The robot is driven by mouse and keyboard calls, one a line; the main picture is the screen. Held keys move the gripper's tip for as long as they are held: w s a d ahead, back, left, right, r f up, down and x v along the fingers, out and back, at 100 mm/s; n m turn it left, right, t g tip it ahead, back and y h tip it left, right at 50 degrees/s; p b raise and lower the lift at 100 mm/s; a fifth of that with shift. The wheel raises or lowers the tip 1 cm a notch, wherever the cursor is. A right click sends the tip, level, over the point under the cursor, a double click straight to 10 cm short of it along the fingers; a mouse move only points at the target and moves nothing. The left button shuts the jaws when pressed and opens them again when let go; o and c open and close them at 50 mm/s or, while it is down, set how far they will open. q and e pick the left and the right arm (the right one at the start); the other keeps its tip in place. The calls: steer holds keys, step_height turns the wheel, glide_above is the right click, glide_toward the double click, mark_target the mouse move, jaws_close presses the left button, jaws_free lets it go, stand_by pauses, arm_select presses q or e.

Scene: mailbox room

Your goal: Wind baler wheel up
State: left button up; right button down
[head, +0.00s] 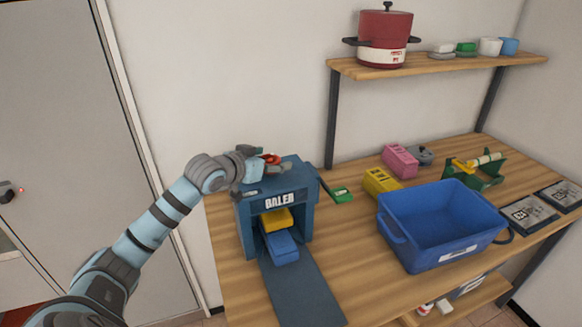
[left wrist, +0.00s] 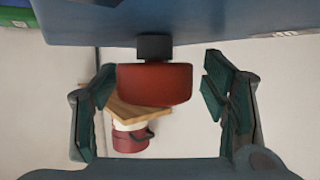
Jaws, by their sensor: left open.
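The blue baler (head: 292,177) stands on the wooden workbench, with its front opening facing me. A yellow block (head: 277,219) and a blue block (head: 281,246) sit in its opening. The red baler wheel (head: 271,159) is on a short dark stem at its top, partly hidden by my left gripper (head: 258,160). In the left wrist view the red wheel (left wrist: 155,84) sits between the two open fingers of my left gripper (left wrist: 160,78), with a visible gap on both sides. My right gripper is not in view.
A green-ended lever (head: 342,195) sticks out on the baler's right. A blue bin (head: 440,228), a yellow box (head: 381,183), a pink box (head: 399,160) and a green stand (head: 488,178) are on the bench (head: 350,262). A shelf (head: 435,66) above holds a red pot (head: 384,38).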

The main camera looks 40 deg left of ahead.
arm_select(q)
steer(key=shift+s+r, duration=0.3)
steer(key=shift+s, duration=0.05)
steer(key=shift+s+d+r, duration=0.1)
steer(key=shift+s+r, duration=0.1)
steer(key=shift+d, duration=0.1)
steer(key=shift+c, duration=1.2)
steer(key=shift+w, duration=0.1)
steer(key=c, duration=0.3)
steer(key=shift+w+f, duration=0.1)
steer(key=c, duration=0.6)
steer(key=shift+c, duration=0.2)
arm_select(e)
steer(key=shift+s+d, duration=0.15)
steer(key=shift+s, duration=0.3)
arm_select(q)
steer(key=shift+p, duration=0.4)
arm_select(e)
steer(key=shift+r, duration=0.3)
